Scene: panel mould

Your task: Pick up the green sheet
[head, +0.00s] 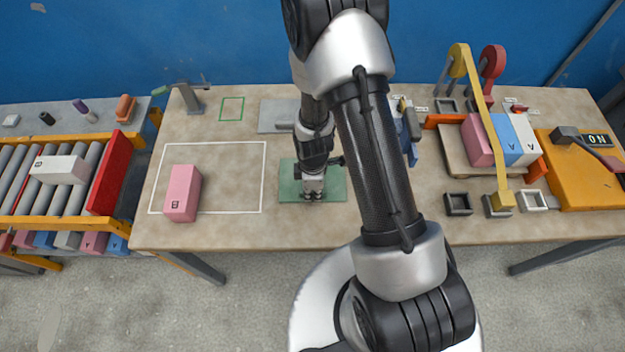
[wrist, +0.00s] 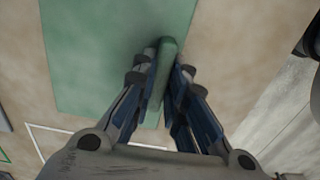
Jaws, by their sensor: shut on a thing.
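The green sheet (head: 291,188) is a flat rectangle at the middle of the table in the head view, just right of a white outlined area. My gripper (head: 313,196) is over its middle, pointing down. In the wrist view the green sheet (wrist: 90,60) fills the upper left, and a raised green bar on it stands between my fingers (wrist: 165,75). My fingers are shut on this bar. I cannot tell whether the sheet touches the table or is slightly above it. My arm and gripper hide part of the sheet in the head view.
A pink block (head: 183,193) lies in the white outline at left. A grey plate (head: 272,116) lies behind the sheet. At right are a tray with pink, blue and white blocks (head: 500,140), a yellow arm-like fixture (head: 474,85) and small dark bins (head: 458,204). The front table edge is close.

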